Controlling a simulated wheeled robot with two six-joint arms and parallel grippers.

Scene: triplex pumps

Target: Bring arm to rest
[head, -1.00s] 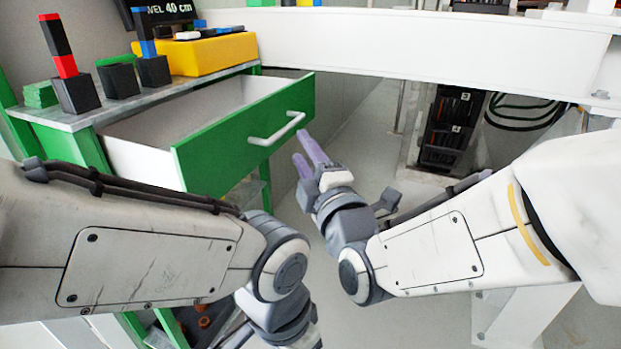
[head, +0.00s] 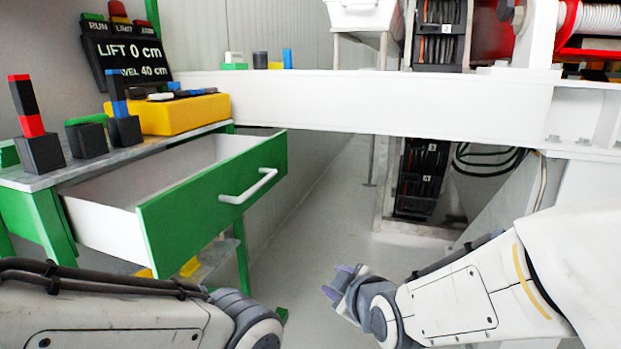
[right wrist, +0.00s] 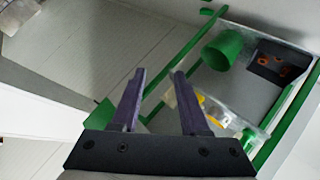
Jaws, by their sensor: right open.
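My right gripper (head: 338,284) is open and empty, below and to the right of the open green drawer (head: 215,205). In the right wrist view its two purple-grey fingers (right wrist: 158,78) stand apart with nothing between them. The drawer's white handle (head: 248,187) is clear of the gripper. My left arm comes in at the lower left below the drawer; its gripper is outside the picture.
A grey-topped bench (head: 50,178) carries black blocks and a yellow box (head: 180,114). A white beam (head: 400,103) crosses behind. Black racks (head: 418,185) stand beyond it. The right wrist view shows a green cup (right wrist: 222,50) on a shelf. Open floor lies mid-picture.

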